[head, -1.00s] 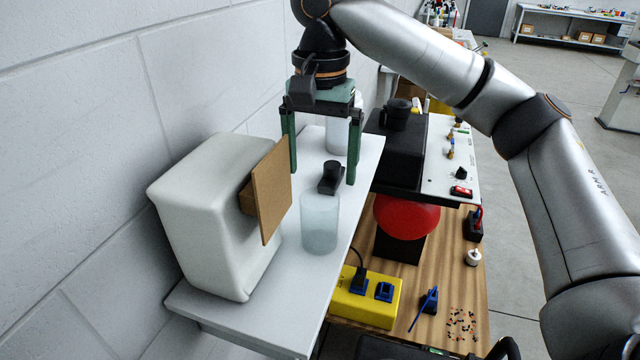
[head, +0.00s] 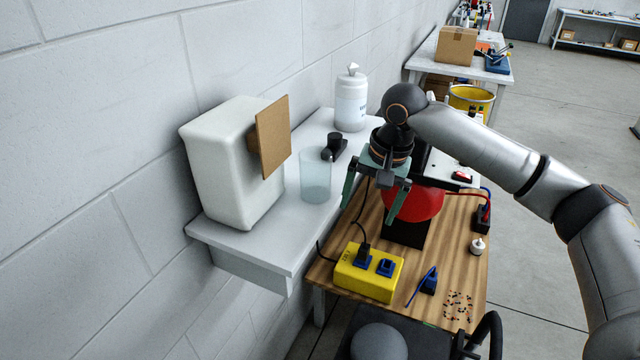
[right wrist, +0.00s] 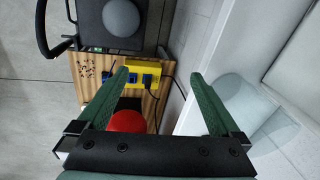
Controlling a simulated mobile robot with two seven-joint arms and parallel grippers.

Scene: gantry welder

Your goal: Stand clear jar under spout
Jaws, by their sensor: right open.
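The clear jar (head: 316,180), a pale see-through cylinder, stands upright on the white shelf (head: 262,243). It is right of a rounded white box (head: 215,165) with a brown panel (head: 273,138) on its side, and apart from it. I cannot make out a spout on the box. My right gripper (head: 371,199) is open and empty, pointing down just off the shelf's right edge, to the right of the jar. In the right wrist view, the jar (right wrist: 262,100) shows at the right, outside the open fingers (right wrist: 158,78). My left gripper is not in view.
A small black object (head: 334,148) and a white pump bottle (head: 351,100) stand behind the jar. Below the shelf, a wooden table (head: 452,270) holds a yellow socket box (head: 368,278) and a red dome (head: 418,204). The block wall borders the shelf's left.

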